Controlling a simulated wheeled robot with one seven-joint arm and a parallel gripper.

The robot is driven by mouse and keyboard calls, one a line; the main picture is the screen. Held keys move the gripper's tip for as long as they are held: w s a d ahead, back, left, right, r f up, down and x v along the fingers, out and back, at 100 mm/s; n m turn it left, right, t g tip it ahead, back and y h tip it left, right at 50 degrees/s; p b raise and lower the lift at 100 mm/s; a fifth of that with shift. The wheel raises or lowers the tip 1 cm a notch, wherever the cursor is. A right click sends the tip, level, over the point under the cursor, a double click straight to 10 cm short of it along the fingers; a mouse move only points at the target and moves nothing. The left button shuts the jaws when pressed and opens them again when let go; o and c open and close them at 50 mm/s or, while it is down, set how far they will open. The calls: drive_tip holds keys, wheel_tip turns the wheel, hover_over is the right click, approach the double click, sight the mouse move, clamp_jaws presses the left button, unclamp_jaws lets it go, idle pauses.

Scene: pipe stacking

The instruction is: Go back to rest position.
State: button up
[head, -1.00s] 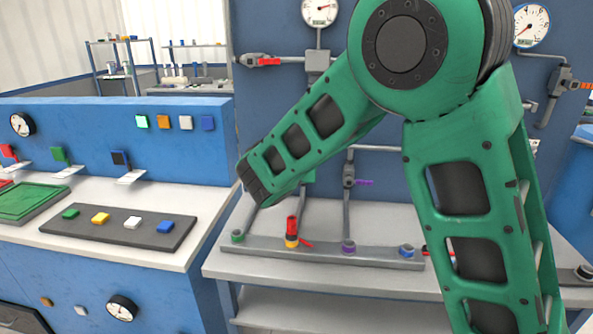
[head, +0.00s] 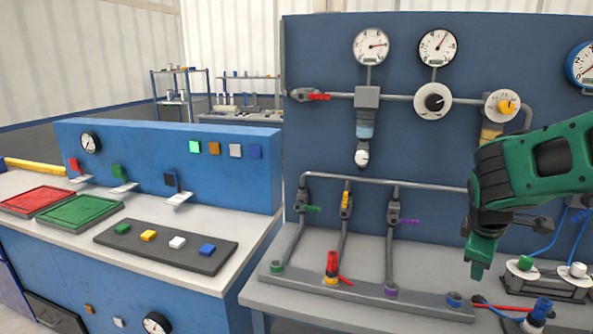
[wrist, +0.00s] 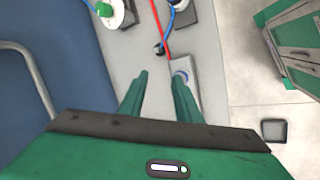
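My gripper (head: 480,262) hangs at the right in the head view, fingers pointing down, above the right part of the workbench and clear of it. In the wrist view the two green fingers (wrist: 157,76) stand apart with only bench surface between them, so it is open and empty. A red pipe piece (head: 332,262) stands upright on the yellow-ringed socket of the grey pipe rack (head: 340,287). The purple (head: 391,290) and blue (head: 454,299) sockets of the rack have nothing stacked on them.
A blue panel (head: 320,140) with gauges and pipes rises behind the bench. Red and blue cables, a plug block (head: 548,280) and a blue connector (head: 540,312) lie near my gripper. A second bench (head: 150,195) with coloured blocks stands at the left.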

drive_tip(key=s+f+m+g+y, duration=0.1)
drive_tip(key=s+m+g+y, duration=0.3)
drive_tip(key=s+m, duration=1.1)
drive_tip(key=s, duration=0.9)
drive_tip(key=shift+s+a+m, duration=0.2)
drive_tip(key=shift+a+m, duration=0.1)
drive_tip(key=shift+m, duration=0.1)
drive_tip(key=shift+f, duration=0.1)
drive_tip(key=shift+w+f, duration=0.25)
drive_tip(key=shift+w, duration=0.4)
